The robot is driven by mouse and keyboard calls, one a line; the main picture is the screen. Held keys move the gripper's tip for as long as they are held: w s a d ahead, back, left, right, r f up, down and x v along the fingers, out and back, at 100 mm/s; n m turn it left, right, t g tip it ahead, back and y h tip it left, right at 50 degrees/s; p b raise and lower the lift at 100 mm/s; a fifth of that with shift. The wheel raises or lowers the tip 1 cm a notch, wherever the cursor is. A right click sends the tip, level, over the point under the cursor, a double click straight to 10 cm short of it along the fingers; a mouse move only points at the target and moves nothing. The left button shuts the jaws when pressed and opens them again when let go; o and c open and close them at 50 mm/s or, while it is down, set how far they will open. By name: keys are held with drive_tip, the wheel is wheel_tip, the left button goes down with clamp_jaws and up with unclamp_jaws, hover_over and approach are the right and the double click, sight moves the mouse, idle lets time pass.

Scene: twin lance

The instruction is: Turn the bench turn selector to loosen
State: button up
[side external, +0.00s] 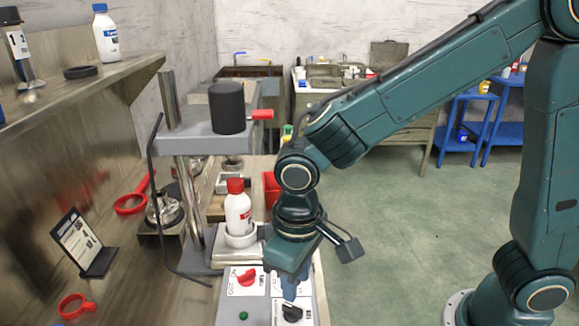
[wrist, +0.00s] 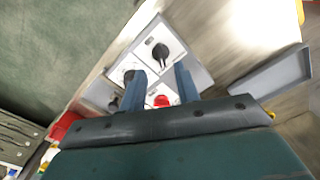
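A grey control panel (side external: 222,312) with white label plates lies on the bench below my gripper. It carries a red knob (side external: 246,277) and a black knob (side external: 292,312). Labels are too small to read, so I cannot tell which knob is the turn selector. My gripper (side external: 289,292) points down just above and behind the black knob. In the wrist view my gripper (wrist: 160,72) has its two blue fingers apart with nothing between them. There, the black knob (wrist: 160,52) shows just beyond the fingertips, and the red knob (wrist: 161,101) shows between the fingers, near their base.
A green button (side external: 243,315) sits on the panel. A white bottle with a red cap (side external: 238,212) stands in a holder behind my gripper. A press-like stand (side external: 190,140) rises at the left.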

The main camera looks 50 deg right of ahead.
wheel_tip(320, 180, up, 7)
idle(0.3)
drive_tip(key=shift+d, duration=0.1)
drive_tip(key=s+d+r+m+t, duration=0.1)
drive_tip(key=s+d+r+t, duration=0.1)
drive_tip(key=d, duration=0.4)
drive_tip(key=s+d+r+m+t, duration=0.1)
drive_tip(key=s+d+r, duration=0.1)
drive_tip(key=s+d, duration=0.3)
drive_tip(key=s+d+r+t, duration=0.2)
drive_tip(key=s+d, duration=0.1)
drive_tip(key=d, duration=0.5)
drive_tip(key=shift+s+d+m+t, duration=0.3)
drive_tip(key=shift+s+d+m, duration=0.05)
drive_tip(key=shift+m, duration=0.05)
drive_tip(key=shift+w, duration=0.15)
